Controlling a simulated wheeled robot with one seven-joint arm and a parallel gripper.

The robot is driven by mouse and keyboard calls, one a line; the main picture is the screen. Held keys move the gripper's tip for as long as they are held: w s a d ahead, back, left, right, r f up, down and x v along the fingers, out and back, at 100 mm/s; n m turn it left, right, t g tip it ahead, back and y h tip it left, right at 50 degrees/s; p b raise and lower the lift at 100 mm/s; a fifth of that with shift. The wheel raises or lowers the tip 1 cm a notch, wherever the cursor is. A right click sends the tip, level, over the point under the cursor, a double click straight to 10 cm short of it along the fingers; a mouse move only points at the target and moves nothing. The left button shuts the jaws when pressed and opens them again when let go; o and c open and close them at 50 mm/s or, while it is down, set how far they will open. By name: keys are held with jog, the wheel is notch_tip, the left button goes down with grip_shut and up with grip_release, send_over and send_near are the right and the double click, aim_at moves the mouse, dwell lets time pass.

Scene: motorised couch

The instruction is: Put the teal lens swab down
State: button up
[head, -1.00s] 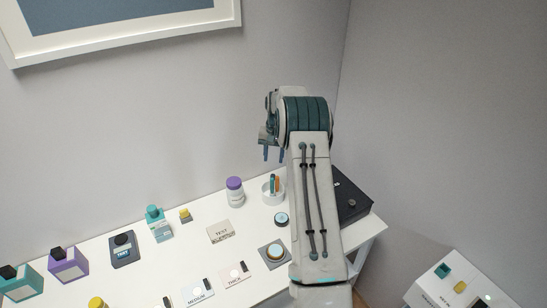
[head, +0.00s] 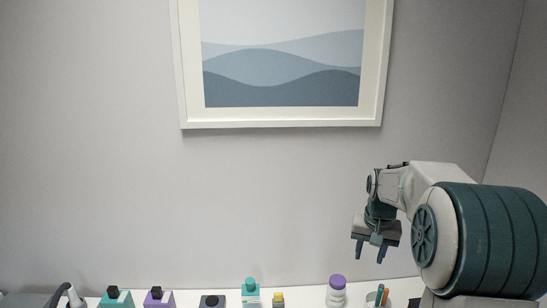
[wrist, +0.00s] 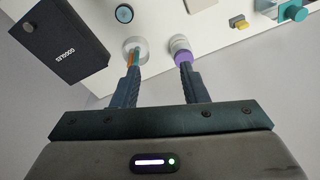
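A teal stick (head: 379,294), which looks like the lens swab, stands with an orange stick (head: 385,297) in a small white cup (head: 370,298) at the bottom right of the head view. In the wrist view the cup (wrist: 127,44) is near the left fingertip, and the finger partly hides the sticks. My gripper (head: 371,252) is above the table's back part, fingers pointing down. In the wrist view my gripper (wrist: 158,66) has its fingers apart, with nothing between them.
A white bottle with a purple cap (head: 336,295) stands left of the cup. A black box (wrist: 58,42) and a round teal-topped piece (wrist: 124,13) are near the cup in the wrist view. The wall is close behind.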

jog(key=s+a+n+b, duration=0.1)
jog(key=s+a, duration=0.2)
jog(key=s, duration=0.5)
jog(key=s+a+f+n+t+b, duration=0.1)
jog(key=s+a, duration=0.2)
jog(key=s, duration=0.6)
jog(key=s+a+n+t+b, duration=0.1)
jog(key=s+a, duration=0.2)
jog(key=s, duration=0.6)
jog(key=shift+s+a+f+n, duration=0.2)
jog(key=shift+s+a+n, duration=0.05)
jog(key=shift+n, duration=0.05)
